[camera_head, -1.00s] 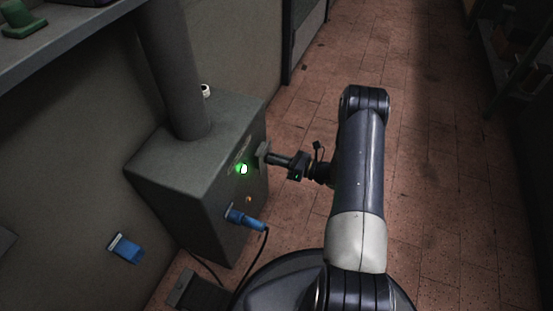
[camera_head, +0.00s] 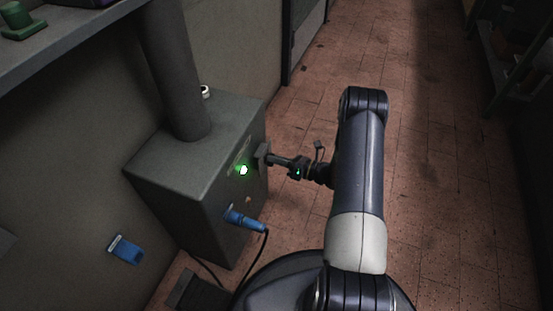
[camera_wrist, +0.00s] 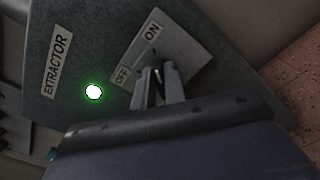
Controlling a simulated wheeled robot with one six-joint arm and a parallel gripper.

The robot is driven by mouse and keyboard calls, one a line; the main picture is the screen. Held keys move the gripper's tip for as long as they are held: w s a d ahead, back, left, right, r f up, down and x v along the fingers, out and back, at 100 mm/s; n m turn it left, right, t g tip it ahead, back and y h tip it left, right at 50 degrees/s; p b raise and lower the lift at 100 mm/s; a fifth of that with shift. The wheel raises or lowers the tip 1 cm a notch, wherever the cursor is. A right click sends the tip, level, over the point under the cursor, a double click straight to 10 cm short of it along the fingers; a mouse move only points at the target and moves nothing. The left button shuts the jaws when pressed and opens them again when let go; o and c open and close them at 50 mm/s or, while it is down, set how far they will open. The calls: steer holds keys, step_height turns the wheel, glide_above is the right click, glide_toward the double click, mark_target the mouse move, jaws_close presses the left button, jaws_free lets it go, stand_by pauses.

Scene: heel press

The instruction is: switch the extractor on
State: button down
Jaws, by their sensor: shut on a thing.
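The extractor is a grey metal box (camera_head: 185,180) with a thick duct rising from its top. Its label reads EXTRACTOR (camera_wrist: 57,65) in the wrist view. A green lamp (camera_head: 243,170) on its face is lit, and it also shows in the wrist view (camera_wrist: 93,92). A switch plate (camera_wrist: 178,48) carries ON and OFF labels. My gripper (camera_wrist: 157,76) is at this plate, its two fingers shut on the switch lever. The fingers hide most of the lever, so I cannot tell its exact position. In the head view my gripper (camera_head: 262,155) meets the box's right-hand face.
A blue plug (camera_head: 246,219) with a black cable sits in the box's face below the lamp. A blue socket (camera_head: 126,249) is on the wall at lower left. A shelf (camera_head: 60,50) runs along the upper left. The tiled floor (camera_head: 440,200) to the right is clear.

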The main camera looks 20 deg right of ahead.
steer(key=c, duration=1.5)
jaws_free()
steer(key=shift+o, duration=0.2)
steer(key=p+v, duration=0.2)
steer(key=v, duration=0.9)
steer(key=shift+a, duration=0.1)
steer(key=b+x, duration=0.2)
steer(key=x, duration=0.8)
steer(key=shift+w+a, duration=0.3)
